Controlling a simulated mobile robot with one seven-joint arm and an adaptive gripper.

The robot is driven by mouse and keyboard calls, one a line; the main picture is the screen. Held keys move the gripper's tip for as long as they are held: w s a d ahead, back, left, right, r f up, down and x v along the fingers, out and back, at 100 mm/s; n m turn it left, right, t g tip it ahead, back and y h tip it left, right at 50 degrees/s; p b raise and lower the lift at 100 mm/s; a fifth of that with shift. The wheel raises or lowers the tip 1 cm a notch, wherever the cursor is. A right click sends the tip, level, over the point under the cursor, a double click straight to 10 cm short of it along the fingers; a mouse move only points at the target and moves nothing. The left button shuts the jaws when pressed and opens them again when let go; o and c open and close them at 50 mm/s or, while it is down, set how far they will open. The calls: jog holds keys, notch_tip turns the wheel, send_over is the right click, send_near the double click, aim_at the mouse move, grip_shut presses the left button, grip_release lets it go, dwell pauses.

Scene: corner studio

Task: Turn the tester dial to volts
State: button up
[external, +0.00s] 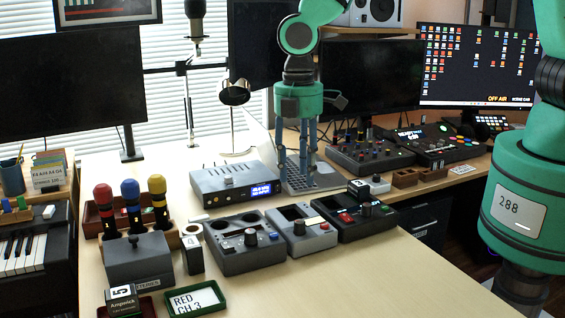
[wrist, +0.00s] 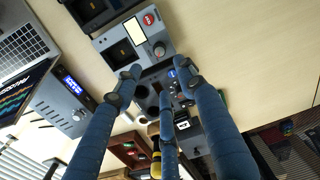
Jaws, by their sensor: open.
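A light grey box (external: 310,242) with a dark window, a pale label, a red button and a round dial (external: 298,228) stands on the desk; it looks like the tester. In the wrist view the tester (wrist: 118,32) lies beyond my fingertips, its dial (wrist: 159,50) in plain sight. The dial's markings are too small to read. My gripper (external: 308,180) points down with its blue fingers spread. In the wrist view my gripper (wrist: 156,82) is open and empty, its fingertips apart from the dial and in front of the tester's near edge.
A darker grey box (external: 240,257) with knobs stands left of the tester, and a black box (external: 375,223) stands right of it. A silver unit (external: 220,183) with a lit display and a laptop (external: 298,181) are behind.

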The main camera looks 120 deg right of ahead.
aim_at(299, 222)
notch_tip(299, 222, down, 13)
jog(key=shift+a+b, duration=0.15)
jog(key=shift+b, duration=0.9)
